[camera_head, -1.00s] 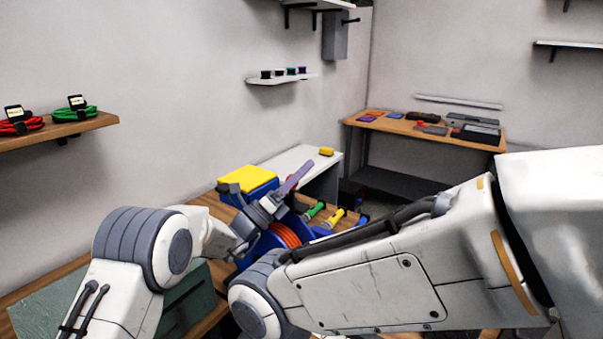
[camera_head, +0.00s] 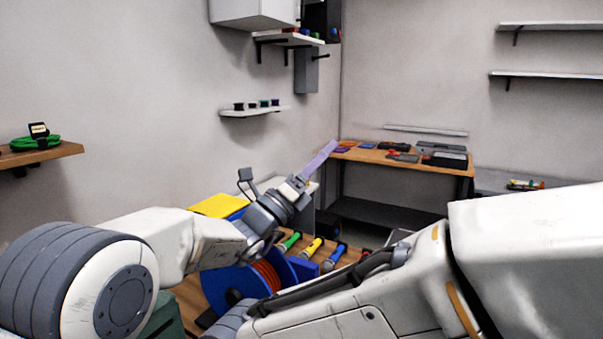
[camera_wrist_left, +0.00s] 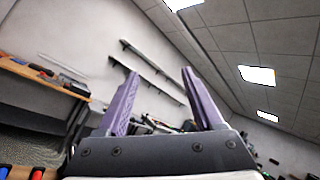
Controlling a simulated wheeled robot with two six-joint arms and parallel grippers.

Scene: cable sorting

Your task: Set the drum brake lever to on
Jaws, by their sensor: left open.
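The blue drum (camera_head: 225,287) with orange cable (camera_head: 266,274) wound on it stands on the wooden bench, partly hidden behind my arms. I cannot make out its brake lever in either view. My left gripper (camera_head: 322,158) is raised above and beyond the drum, its purple fingers pointing up and away to the right, apart from the drum. In the left wrist view its two fingers (camera_wrist_left: 160,72) are spread with nothing between them. My right arm crosses the lower right of the head view; its gripper is not visible.
Green, yellow and blue-handled tools (camera_head: 312,248) lie on the bench right of the drum. A yellow-topped blue box (camera_head: 218,205) stands behind. A far wooden table (camera_head: 440,166) holds several flat items. A small wall shelf (camera_head: 254,112) is at the back left.

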